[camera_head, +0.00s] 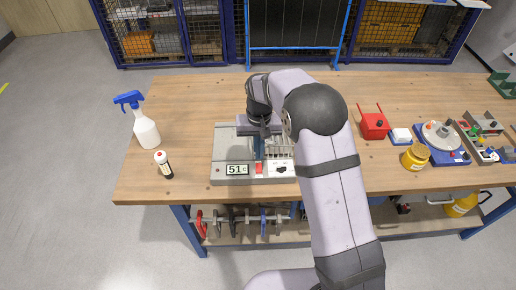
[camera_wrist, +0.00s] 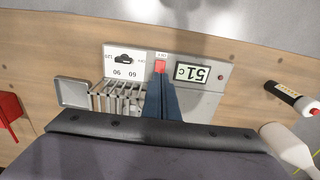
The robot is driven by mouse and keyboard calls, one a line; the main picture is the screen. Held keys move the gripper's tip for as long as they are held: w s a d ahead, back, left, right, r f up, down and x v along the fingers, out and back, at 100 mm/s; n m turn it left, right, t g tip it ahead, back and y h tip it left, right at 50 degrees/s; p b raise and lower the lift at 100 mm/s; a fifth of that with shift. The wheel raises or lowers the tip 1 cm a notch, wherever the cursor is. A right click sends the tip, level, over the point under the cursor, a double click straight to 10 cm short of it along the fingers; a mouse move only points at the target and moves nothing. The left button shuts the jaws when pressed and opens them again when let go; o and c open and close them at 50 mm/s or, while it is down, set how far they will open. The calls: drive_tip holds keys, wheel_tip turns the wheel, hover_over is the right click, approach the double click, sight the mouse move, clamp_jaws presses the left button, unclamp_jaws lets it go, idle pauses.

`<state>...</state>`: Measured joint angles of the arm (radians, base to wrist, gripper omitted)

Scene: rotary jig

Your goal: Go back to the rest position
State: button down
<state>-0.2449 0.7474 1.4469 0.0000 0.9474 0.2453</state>
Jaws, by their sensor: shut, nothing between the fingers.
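My gripper (camera_head: 259,152) is shut and empty, pointing down over a grey device (camera_head: 222,160) at the middle of the bench. In the wrist view, the blue fingers (camera_wrist: 158,88) are together, with their tips close to a red switch (camera_wrist: 160,66) on the device's panel. I cannot tell whether they touch it. The device has a display (camera_wrist: 192,74) reading 51 C, a dial (camera_wrist: 124,60) and a slatted metal rack (camera_wrist: 115,100). My arm and gripper hide part of the device in the head view.
At right are a red bin (camera_head: 373,127), a yellow jar (camera_head: 415,158) and a blue-based disc fixture (camera_head: 440,135). The wooden bench (camera_head: 190,100) is clear behind the device's left side.

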drive_tip(key=s+d+f+n+g, duration=0.1)
drive_tip(key=s+d+f, duration=0.15)
drive_tip(key=s, duration=0.45)
drive_tip(key=s+d+f+n+g, duration=0.1)
drive_tip(key=s+f+n, duration=0.15)
drive_tip(key=s, duration=0.45)
drive_tip(key=s+d+r+m, duration=0.1)
drive_tip(key=s+d+r, duration=0.2)
drive_tip(key=s, duration=0.4)
drive_tip(key=s+d+r+m, duration=0.1)
drive_tip(key=s+d+r, duration=0.15)
drive_tip(key=s, duration=0.45)
drive_tip(key=shift+w+d+r+m+t, duration=0.3)
drive_tip(key=shift+d+r, duration=0.2)
drive_tip(key=shift+r, duration=0.2)
drive_tip(key=shift+w+d+r+m+t, duration=0.2)
drive_tip(key=shift+w+d+r+t, duration=0.2)
drive_tip(key=shift+d+r, duration=0.25)
drive_tip(key=shift+w+d+r+m+t, duration=0.3)
drive_tip(key=shift+w+d+r, duration=0.1)
drive_tip(key=shift+r, duration=0.4)
